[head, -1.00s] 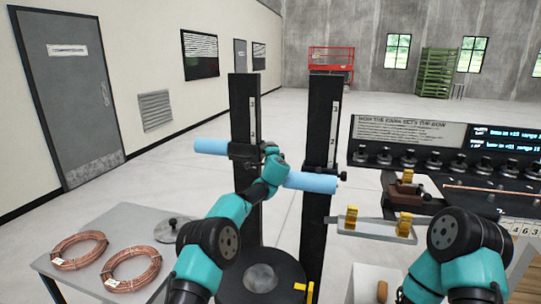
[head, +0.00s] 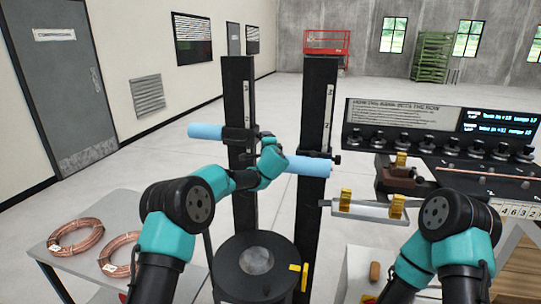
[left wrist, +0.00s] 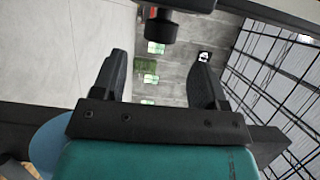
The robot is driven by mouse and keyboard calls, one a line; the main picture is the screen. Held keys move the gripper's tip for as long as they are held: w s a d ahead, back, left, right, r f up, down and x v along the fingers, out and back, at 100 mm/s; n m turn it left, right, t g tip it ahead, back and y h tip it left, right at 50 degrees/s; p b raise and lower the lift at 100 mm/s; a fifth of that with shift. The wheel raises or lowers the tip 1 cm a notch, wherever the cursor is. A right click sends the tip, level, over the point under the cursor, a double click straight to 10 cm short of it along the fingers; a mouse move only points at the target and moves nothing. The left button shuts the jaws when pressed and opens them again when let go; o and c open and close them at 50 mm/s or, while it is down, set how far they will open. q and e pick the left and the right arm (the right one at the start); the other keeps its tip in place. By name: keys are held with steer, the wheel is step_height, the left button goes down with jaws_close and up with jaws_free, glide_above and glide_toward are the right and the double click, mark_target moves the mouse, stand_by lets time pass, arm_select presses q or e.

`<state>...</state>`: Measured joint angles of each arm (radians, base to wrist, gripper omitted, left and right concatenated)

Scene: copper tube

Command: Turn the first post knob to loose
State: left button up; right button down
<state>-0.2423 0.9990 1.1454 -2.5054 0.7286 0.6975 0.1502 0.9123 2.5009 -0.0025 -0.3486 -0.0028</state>
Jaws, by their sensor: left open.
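The first post (head: 238,105) is a tall black upright with a white scale. Its dark clamp (head: 238,136) holds the pale blue tube (head: 206,131). The second post (head: 314,110) stands to the right, with a small dark knob (head: 337,159) at its clamp. In the left wrist view my left gripper (left wrist: 158,75) is open and empty. A dark round knob (left wrist: 162,26) is ahead, beyond the fingertips. My right gripper is out of view.
A round black base (head: 258,266) stands in front of the posts. Copper coils (head: 73,237) lie on the left table. A silver bar with yellow clamps (head: 366,209) sits to the right. A panel with several knobs (head: 440,143) is at the right.

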arm_select(q)
steer(key=s+d, duration=0.1)
steer(key=s, duration=0.9)
steer(key=shift+s+d, duration=0.35)
steer(key=shift+d, duration=0.05)
steer(key=shift+r, duration=0.1)
